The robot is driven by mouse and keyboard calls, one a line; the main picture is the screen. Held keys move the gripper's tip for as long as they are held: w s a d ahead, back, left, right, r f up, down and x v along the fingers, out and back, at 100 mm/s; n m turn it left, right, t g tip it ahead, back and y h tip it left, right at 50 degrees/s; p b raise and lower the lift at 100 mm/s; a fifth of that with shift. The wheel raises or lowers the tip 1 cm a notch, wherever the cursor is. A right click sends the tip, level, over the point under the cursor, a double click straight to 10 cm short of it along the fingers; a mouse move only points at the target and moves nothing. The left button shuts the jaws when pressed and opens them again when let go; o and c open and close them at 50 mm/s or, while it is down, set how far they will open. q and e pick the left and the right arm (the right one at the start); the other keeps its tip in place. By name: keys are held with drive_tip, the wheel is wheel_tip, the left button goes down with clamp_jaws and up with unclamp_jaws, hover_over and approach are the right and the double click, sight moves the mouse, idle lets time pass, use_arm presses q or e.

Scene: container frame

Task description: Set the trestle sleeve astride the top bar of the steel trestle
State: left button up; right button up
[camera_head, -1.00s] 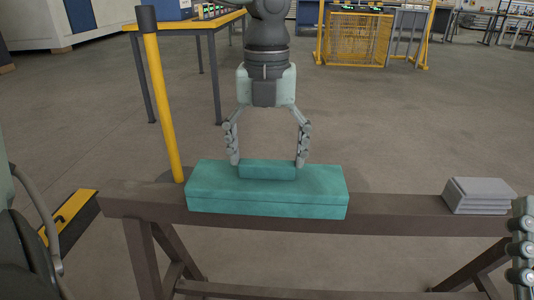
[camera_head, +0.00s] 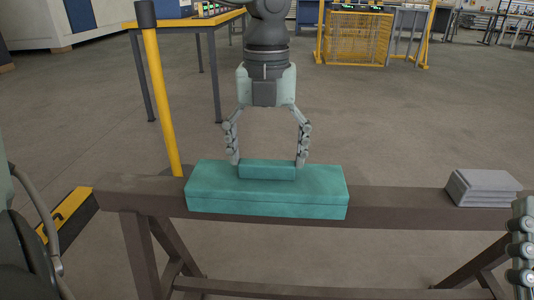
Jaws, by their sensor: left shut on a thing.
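The teal trestle sleeve (camera_head: 267,200) is a long block with a raised grip on top, in the middle of the head view. My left gripper (camera_head: 267,162) comes down from above and is shut on the raised grip. The brown top bar (camera_head: 400,210) of the steel trestle runs across the picture under the sleeve. The sleeve lies in line with the bar and its front side covers part of the bar's front face. I cannot tell whether it touches the bar; its underside is hidden. My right gripper (camera_head: 522,250) shows only in part at the right edge.
A stack of grey plates (camera_head: 485,187) sits on the bar's right part. A yellow post (camera_head: 161,100) with a black cap stands behind the bar, left of the sleeve. A yellow-topped table (camera_head: 185,22) and a yellow cage (camera_head: 357,40) stand farther back. The floor between is clear.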

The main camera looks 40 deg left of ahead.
use_arm(q)
drive_tip(key=shift+f+b, duration=0.85)
drive_tip(key=shift+r, duration=0.1)
drive_tip(key=o, duration=1.1)
wheel_tip(320, 180, up, 12)
